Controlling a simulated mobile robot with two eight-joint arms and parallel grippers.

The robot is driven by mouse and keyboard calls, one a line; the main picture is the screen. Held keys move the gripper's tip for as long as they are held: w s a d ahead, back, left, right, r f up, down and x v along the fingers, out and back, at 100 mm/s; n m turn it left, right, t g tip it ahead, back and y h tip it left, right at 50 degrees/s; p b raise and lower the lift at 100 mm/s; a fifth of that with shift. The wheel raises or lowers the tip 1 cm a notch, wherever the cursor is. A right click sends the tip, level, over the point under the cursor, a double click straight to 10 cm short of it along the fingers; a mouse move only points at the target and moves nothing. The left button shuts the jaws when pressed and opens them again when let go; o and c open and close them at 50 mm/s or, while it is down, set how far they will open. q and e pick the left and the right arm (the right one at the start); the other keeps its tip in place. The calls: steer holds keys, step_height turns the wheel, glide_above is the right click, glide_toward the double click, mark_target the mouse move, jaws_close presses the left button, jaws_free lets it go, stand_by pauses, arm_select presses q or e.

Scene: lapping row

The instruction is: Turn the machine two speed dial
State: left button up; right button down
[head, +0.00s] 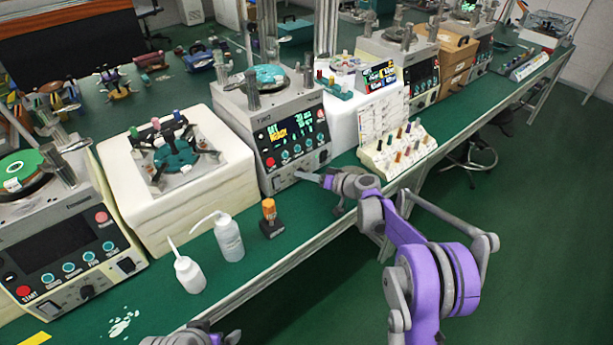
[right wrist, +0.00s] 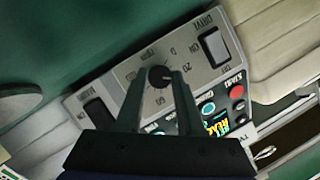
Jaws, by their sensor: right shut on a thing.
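Machine two (head: 235,108) is a light grey lapping machine with a lit display and a row of teal buttons, standing mid-left on the green bench in the head view. Its black round speed dial (right wrist: 161,76) shows in the right wrist view, on a grey panel with printed numbers around it. My right gripper (right wrist: 160,80) is shut on the dial, one finger on each side. In the head view my right gripper (head: 312,178) reaches the machine's lower front from the right. My left gripper (head: 222,338) is partly in view at the bottom edge; its jaws are unclear.
Two white squeeze bottles (head: 229,238) and an orange-topped black item (head: 269,217) stand on the green bench left of my right gripper. A rack of coloured pegs (head: 400,150) stands right of machine two. Switches (right wrist: 215,47) flank the dial. Open floor lies at right.

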stand_by(0.3)
steer(key=c, duration=0.5)
jaws_free()
steer(key=shift+d, duration=0.1)
steer(key=v, duration=1)
steer(key=shift+s+d+r, duration=0.1)
steer(key=shift+s+d, duration=0.1)
steer(key=shift+s, duration=0.05)
